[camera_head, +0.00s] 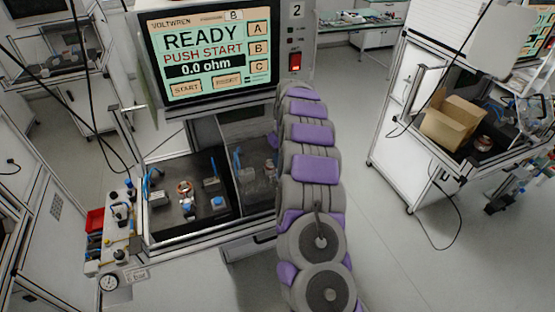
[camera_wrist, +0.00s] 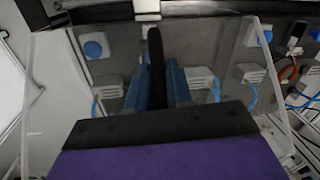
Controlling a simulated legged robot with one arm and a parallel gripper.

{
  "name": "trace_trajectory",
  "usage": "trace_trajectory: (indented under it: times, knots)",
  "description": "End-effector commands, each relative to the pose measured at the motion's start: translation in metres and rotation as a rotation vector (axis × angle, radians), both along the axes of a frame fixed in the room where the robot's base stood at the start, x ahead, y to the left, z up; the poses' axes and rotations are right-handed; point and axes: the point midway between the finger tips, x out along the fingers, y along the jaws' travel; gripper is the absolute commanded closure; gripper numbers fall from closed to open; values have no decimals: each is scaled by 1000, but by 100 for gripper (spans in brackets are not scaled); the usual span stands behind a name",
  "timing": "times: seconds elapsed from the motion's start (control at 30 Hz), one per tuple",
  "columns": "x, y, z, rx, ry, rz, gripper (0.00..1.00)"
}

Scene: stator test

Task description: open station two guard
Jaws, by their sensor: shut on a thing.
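Station two carries the number 2 plate (camera_head: 296,11) and a lit screen (camera_head: 210,50) reading READY, PUSH START, 0.0 ohm. Its guard (camera_head: 246,150) is a clear grey panel over the right part of the bay in the head view; the left part shows uncovered. In the wrist view the guard (camera_wrist: 225,45) spans most of the picture. My gripper (camera_wrist: 157,85) is shut on the upright black guard handle (camera_wrist: 156,55), between its blue fingers. In the head view my arm hides the gripper and handle. A copper-coloured stator (camera_head: 184,187) sits in the bay.
Blue-cabled clamps (camera_wrist: 250,73) and a blue button (camera_wrist: 93,47) show through or beside the guard. A tool strip with a red bin (camera_head: 95,220) lies left of the bay. Another bench with a cardboard box (camera_head: 453,121) stands right. Floor (camera_head: 400,255) between is clear.

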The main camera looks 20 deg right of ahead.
Motion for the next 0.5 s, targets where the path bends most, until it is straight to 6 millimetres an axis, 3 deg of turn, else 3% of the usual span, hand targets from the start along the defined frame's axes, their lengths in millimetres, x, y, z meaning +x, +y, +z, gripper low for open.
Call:
trace_trajectory:
  times: [0.07,0.1,0.13,0.5]
  knots:
    - [1,-3,2,-2,-5,-3,100]
    - [1,-3,2,-2,-5,-3,76]
    - [1,-3,2,-2,-5,-3,74]
    - [1,-1,1,-3,-2,-3,74]
